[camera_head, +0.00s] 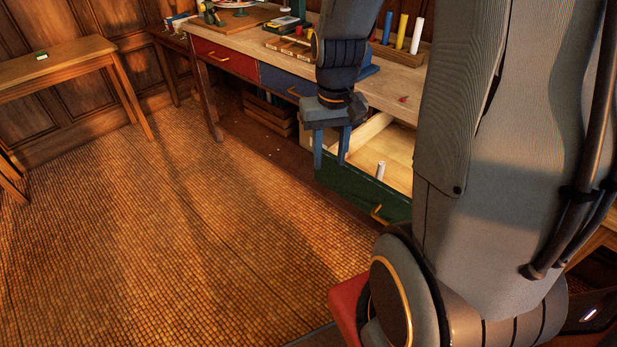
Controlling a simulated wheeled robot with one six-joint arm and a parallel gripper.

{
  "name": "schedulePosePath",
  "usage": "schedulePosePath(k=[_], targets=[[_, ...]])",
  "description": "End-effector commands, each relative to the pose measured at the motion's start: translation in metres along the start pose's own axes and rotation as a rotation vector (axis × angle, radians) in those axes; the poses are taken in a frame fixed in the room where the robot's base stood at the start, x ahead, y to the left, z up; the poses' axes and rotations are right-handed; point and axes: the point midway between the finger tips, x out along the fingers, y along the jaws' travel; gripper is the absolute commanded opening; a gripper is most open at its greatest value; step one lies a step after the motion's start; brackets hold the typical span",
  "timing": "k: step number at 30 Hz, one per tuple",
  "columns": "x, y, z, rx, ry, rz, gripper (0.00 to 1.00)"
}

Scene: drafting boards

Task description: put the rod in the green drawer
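The green drawer (358,191) is pulled open from the desk, with its brass handle on the front and its pale wooden inside showing. A short whitish rod (380,170) stands about upright inside it, near the front panel; its lower end is hidden by that panel. My gripper (331,160) points down over the left end of the drawer, to the left of the rod and apart from it. Its two blue-grey fingers are spread, with nothing seen between them.
Blue, yellow and white rods (402,32) stand in a holder on the desktop (395,90). A red drawer (225,57) and a blue drawer (287,82) are shut. A small table (60,65) stands at the left. The tiled floor (180,220) in front is clear.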

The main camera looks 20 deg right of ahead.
Motion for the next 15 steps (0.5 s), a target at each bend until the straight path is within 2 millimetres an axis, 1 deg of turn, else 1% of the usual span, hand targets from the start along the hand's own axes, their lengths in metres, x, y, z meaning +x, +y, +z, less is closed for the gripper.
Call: schedulePosePath(k=[1,3,6,10,15], targets=[[-0.006,-0.023,0.018,-0.057,0.007,-0.002,0.35],[-0.010,-0.044,0.038,-0.115,0.014,-0.005,0.35],[-0.014,-0.064,0.062,-0.174,0.020,-0.009,0.35],[-0.015,-0.074,0.077,-0.209,0.023,-0.011,0.35],[-0.015,-0.075,0.079,-0.214,0.023,-0.011,0.35]])
